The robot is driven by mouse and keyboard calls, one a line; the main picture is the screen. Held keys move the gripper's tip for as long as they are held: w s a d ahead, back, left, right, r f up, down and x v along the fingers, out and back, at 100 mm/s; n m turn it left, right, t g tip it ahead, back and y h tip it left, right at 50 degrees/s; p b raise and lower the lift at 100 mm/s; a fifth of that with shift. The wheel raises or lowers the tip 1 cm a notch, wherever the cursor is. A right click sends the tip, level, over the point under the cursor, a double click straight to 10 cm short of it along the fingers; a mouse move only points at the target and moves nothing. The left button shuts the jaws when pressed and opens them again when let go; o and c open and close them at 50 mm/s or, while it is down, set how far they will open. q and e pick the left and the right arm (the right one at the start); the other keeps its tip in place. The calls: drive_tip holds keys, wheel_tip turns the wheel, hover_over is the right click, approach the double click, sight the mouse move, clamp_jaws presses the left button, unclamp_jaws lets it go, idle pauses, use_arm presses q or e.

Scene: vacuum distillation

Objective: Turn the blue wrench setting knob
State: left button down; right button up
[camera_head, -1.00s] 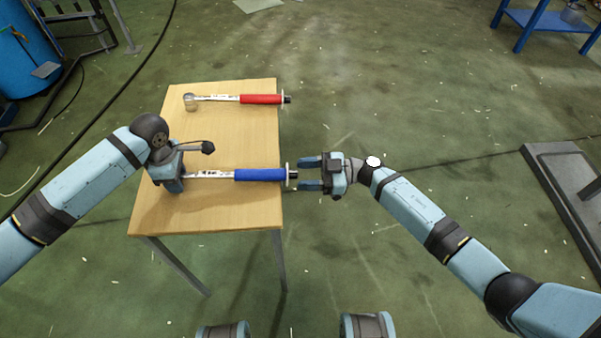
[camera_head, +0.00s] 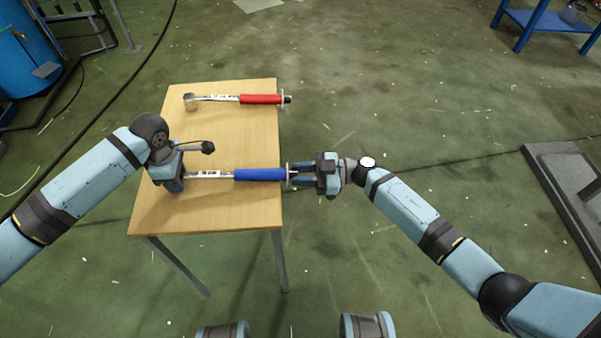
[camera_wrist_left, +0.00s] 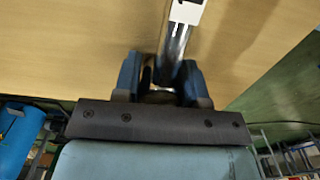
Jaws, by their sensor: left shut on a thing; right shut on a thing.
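The blue wrench (camera_head: 260,174) lies on the wooden table, its blue handle toward the right edge. My left gripper (camera_head: 172,184) is shut on the wrench's head end; in the left wrist view the metal shaft (camera_wrist_left: 173,45) runs up from between the fingers (camera_wrist_left: 160,80). My right gripper (camera_head: 300,174) is at the handle's right end, just past the table edge, with its fingers closed on the setting knob. The knob itself is mostly hidden by the fingers; a pale flange (camera_head: 287,171) shows beside them.
A red-handled wrench (camera_head: 262,99) lies farther back on the table (camera_head: 225,135). A blue barrel (camera_head: 22,55) stands at the far left, a blue bench (camera_head: 545,22) at the far right. A grey platform (camera_head: 560,170) is on the right floor.

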drive_tip(key=n, duration=0.8)
drive_tip(key=n+t+y, duration=0.1)
drive_tip(key=n, duration=0.7)
drive_tip(key=shift+f+n, duration=0.15)
drive_tip(key=shift+n, duration=0.15)
drive_tip(key=shift+n+y, duration=0.3)
idle(0.3)
drive_tip(key=o, duration=0.9)
drive_tip(key=d, duration=0.4)
drive_tip(key=d+f, duration=0.1)
drive_tip(key=d, duration=0.3)
drive_tip(key=s+d, duration=0.1)
drive_tip(key=d, duration=0.3)
drive_tip(key=shift+f, duration=0.3)
